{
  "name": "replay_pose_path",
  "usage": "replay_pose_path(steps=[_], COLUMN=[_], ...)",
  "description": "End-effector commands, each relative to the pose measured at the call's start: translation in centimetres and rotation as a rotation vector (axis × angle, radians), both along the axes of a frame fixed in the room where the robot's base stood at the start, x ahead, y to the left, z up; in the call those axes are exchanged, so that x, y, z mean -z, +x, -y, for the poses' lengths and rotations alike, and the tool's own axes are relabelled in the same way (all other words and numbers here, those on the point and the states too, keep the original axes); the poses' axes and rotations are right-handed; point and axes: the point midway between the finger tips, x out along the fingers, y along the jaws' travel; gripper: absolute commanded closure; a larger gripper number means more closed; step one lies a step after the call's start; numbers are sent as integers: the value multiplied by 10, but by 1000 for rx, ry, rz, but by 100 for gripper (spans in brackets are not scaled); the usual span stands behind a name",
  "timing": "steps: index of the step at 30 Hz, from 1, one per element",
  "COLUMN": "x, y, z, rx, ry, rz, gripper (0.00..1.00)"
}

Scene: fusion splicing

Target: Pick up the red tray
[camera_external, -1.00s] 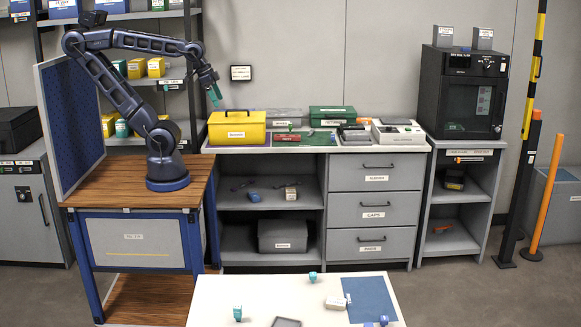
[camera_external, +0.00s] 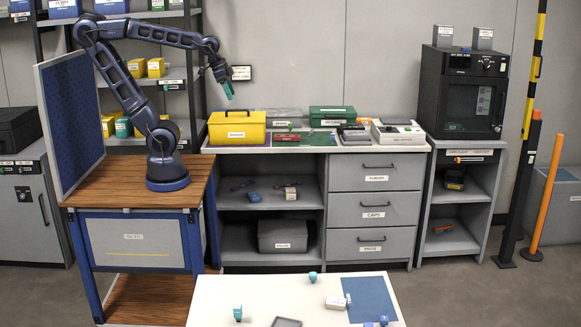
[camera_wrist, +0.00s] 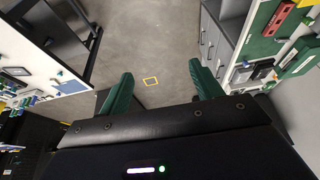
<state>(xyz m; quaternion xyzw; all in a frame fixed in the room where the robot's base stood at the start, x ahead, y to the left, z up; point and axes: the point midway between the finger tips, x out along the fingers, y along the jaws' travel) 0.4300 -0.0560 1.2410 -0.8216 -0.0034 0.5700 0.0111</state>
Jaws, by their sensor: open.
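The red tray (camera_external: 287,137) is a small, low red piece on the counter, right of the yellow toolbox and in front of a grey case. In the wrist view a red piece (camera_wrist: 279,19), likely the same tray, lies at the upper right on a green surface. My gripper (camera_external: 229,92) hangs in the air above the yellow toolbox, left of the red tray and higher than it. In the wrist view its two green fingers (camera_wrist: 160,78) are spread apart, with only floor seen between them.
The yellow toolbox (camera_external: 237,129) stands below my gripper. A green case (camera_external: 331,116) is behind and right of the tray, with a grey case (camera_external: 284,114) behind it. Dark devices (camera_external: 354,134) stand farther right. The air above the counter is clear.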

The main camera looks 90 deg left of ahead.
Motion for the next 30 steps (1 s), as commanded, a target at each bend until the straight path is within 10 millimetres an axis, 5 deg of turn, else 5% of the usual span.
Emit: replay_pose_path(steps=[16, 30], x=[0, 51], y=[133, 222], z=[-101, -229], rx=[16, 40], ry=[36, 40], rz=[-115, -211], gripper=[35, 35])
